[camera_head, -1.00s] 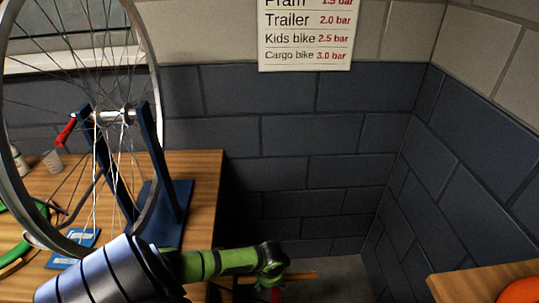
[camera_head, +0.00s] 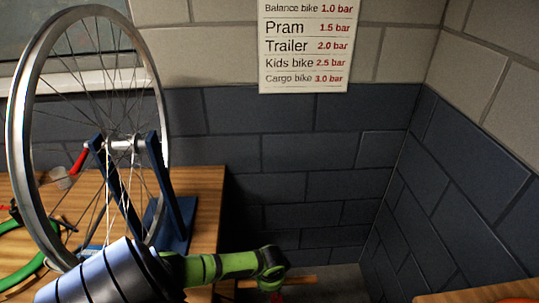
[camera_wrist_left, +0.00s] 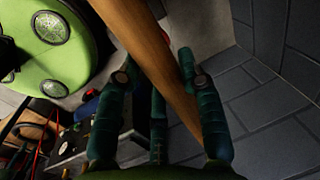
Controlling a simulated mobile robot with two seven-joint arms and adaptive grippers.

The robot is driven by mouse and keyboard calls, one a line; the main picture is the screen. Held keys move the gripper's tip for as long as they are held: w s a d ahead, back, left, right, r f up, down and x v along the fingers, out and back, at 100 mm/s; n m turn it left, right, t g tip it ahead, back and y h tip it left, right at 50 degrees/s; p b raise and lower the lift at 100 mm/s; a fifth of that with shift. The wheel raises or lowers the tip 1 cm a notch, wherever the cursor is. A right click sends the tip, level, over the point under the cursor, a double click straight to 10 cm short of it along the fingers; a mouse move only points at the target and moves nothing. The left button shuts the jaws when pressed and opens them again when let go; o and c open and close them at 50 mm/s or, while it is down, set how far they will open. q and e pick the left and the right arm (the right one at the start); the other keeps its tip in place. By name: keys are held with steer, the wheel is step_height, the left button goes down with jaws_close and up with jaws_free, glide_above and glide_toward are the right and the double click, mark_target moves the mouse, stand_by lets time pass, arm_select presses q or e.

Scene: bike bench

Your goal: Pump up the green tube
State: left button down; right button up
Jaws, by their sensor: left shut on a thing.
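A green tube (camera_head: 19,281) lies on the wooden bench at the left edge of the head view, partly cut off by the frame. My left arm reaches in from the lower left; its gripper is mostly hidden below its wrist there. In the left wrist view my left gripper (camera_wrist_left: 160,75) is shut on a wooden bar (camera_wrist_left: 150,50), with teal fingers on both sides of it. A short piece of wooden bar (camera_head: 298,279) also shows beyond my wrist in the head view. What the bar belongs to is hidden. My right gripper is out of view.
A spoked wheel (camera_head: 32,110) stands in a blue stand (camera_head: 172,190) on the bench (camera_head: 207,185). A pressure chart (camera_head: 305,45) hangs on the brick wall. Another wooden surface (camera_head: 480,289) is at the lower right. The floor (camera_head: 340,285) between them looks clear.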

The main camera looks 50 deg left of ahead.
arm_select(q)
step_height(320, 180, up, 8)
steer(key=p, duration=0.6)
steer(key=shift+w+a, duration=0.1)
step_height(320, 180, up, 16)
steer(key=shift+f, duration=0.25)
steer(key=shift+f, duration=0.15)
